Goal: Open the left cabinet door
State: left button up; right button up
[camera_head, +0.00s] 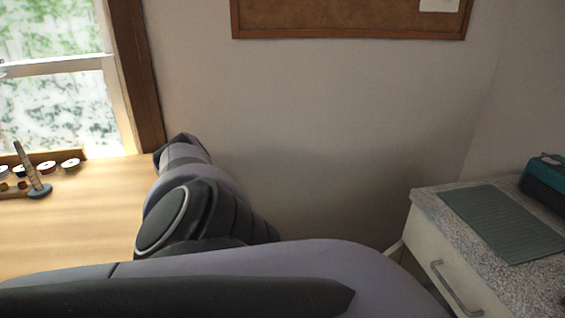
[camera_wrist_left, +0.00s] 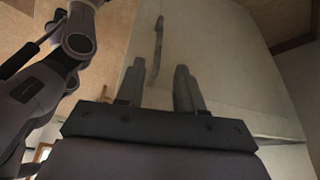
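In the left wrist view, a pale flat panel, which looks like a cabinet door (camera_wrist_left: 225,60), fills the middle. A dark, slim upright handle (camera_wrist_left: 157,48) is on it. My left gripper (camera_wrist_left: 160,75) points at the panel with its two fingers apart. The handle shows between and beyond the fingertips. Nothing is visibly held, and I cannot tell how far the fingers are from the handle. In the head view my arm links cover the lower middle, and neither gripper nor this door can be made out there. My right gripper is not identifiable.
In the head view, a wooden table (camera_head: 75,215) with several spools stands under the window at left. At right, a drawer unit (camera_head: 436,250) with a metal handle carries a grey-green mat (camera_head: 503,222) and a teal object (camera_head: 545,183). A cork board (camera_head: 350,18) hangs on the wall.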

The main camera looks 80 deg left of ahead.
pick_arm(q)
jog(key=b+x, duration=0.3)
jog(key=x, duration=0.3)
jog(key=shift+f+b, duration=0.35)
jog(key=shift+w+d, duration=0.15)
grip_shut()
